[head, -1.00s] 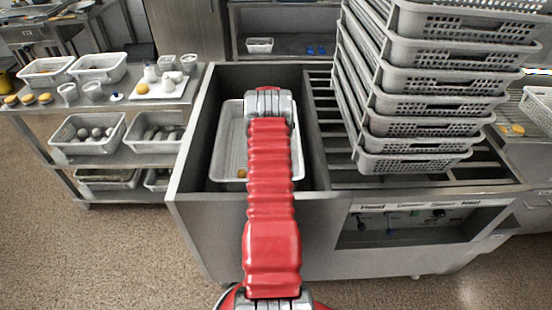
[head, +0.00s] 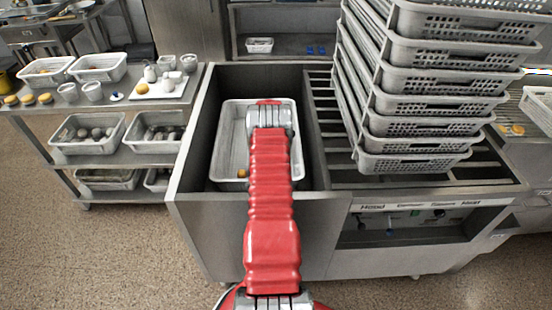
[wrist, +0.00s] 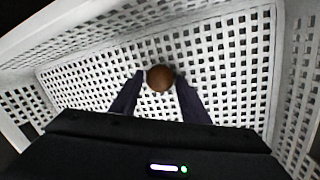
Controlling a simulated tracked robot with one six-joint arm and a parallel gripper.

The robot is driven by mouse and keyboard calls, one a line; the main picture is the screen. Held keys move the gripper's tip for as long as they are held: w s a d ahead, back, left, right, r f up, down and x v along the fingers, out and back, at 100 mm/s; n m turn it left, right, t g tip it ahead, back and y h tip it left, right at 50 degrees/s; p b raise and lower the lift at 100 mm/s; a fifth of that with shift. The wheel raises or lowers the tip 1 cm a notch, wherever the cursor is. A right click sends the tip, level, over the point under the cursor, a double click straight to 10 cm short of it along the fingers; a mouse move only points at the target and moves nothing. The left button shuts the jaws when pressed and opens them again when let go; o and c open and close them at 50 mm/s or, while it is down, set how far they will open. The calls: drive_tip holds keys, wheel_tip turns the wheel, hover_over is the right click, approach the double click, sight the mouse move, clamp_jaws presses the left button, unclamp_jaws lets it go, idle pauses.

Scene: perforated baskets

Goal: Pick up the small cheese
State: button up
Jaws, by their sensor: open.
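A small round brown-orange object, which looks like the small cheese (wrist: 160,77), lies on the floor of a white perforated basket (wrist: 245,65). In the wrist view my gripper (wrist: 159,88) is open, with its two dark fingers on either side of the cheese and a gap to each. I cannot tell how far the fingertips are above the basket floor. In the head view a bit of orange (head: 241,173) shows at the near left inside the basket (head: 228,125). My red arm hides the rest of the basket's middle and the gripper's fingers there.
The basket stands in a deep metal well (head: 200,140) with raised walls. A tall stack of perforated baskets (head: 420,105) stands on slats to the right. A shelf unit (head: 125,160) on the left holds trays, cups and several yellow rounds (head: 28,99).

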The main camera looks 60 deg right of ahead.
drive_tip(key=shift+c, duration=0.7)
drive_tip(key=c, duration=0.7)
drive_tip(key=shift+r, duration=0.1)
drive_tip(key=v, duration=0.3)
drive_tip(key=d+v, duration=0.1)
drive_tip(key=v, duration=0.2)
drive_tip(key=d+v, duration=0.1)
drive_tip(key=v, duration=0.2)
drive_tip(key=shift+w+r, duration=0.15)
drive_tip(key=shift+r, duration=0.4)
